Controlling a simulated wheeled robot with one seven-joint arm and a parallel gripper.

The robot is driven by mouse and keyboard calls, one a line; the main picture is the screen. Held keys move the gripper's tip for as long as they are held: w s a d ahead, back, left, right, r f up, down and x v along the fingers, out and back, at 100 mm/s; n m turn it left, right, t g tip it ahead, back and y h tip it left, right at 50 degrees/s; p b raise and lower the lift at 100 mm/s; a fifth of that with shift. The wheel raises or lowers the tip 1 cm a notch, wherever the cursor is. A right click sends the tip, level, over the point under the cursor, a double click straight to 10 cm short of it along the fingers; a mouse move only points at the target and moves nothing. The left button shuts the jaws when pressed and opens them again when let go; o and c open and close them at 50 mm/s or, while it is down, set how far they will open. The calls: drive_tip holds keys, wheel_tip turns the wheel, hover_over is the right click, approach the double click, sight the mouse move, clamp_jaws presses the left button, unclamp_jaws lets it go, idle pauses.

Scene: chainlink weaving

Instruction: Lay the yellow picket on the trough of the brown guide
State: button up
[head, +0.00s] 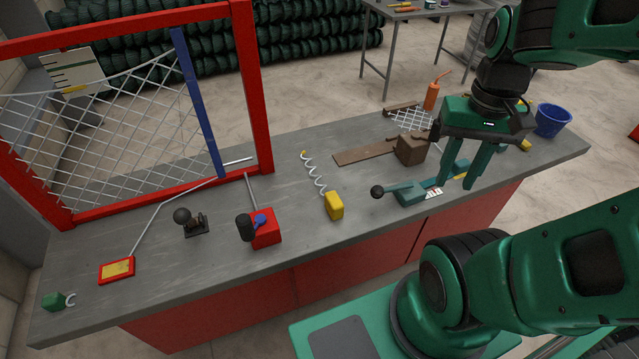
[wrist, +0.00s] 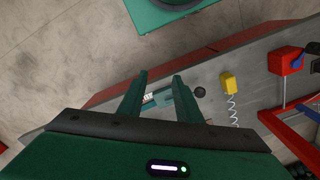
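The yellow picket, a yellow block (head: 334,205) with a pale spiral wire (head: 314,173), lies on the grey bench near its middle. Its block (wrist: 229,83) and spiral (wrist: 232,108) also show in the wrist view, right of my fingers. The brown guide (head: 411,150) is a block with a long flat strip (head: 368,155) reaching left, on the bench right of and behind the picket. Its trough is too small to make out. My gripper (head: 457,184) is open and empty, pointing down over the right part of the bench, apart from both. It also shows in the wrist view (wrist: 160,76).
A teal lever tool (head: 408,192) with a dark knob lies below and left of my fingers. A red clamp block (head: 265,231) and a red-framed mesh (head: 262,90) stand left. An orange bottle (head: 431,96) and blue bucket (head: 552,120) stand at the back right.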

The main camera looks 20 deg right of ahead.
drive_tip(key=shift+o, duration=1.2)
drive_tip(key=shift+s, duration=0.1)
drive_tip(key=n, duration=0.6)
hover_over(323, 186)
wheel_tip(323, 186, down, 8)
drive_tip(key=f, duration=0.4)
drive_tip(key=shift+a+f, duration=0.25)
drive_tip(key=shift+a, duration=0.1)
drive_tip(key=shift+d+f, duration=0.2)
drive_tip(key=shift+f, duration=1.4)
drive_tip(key=shift+d+f, duration=0.15)
drive_tip(key=shift+f, duration=1.4)
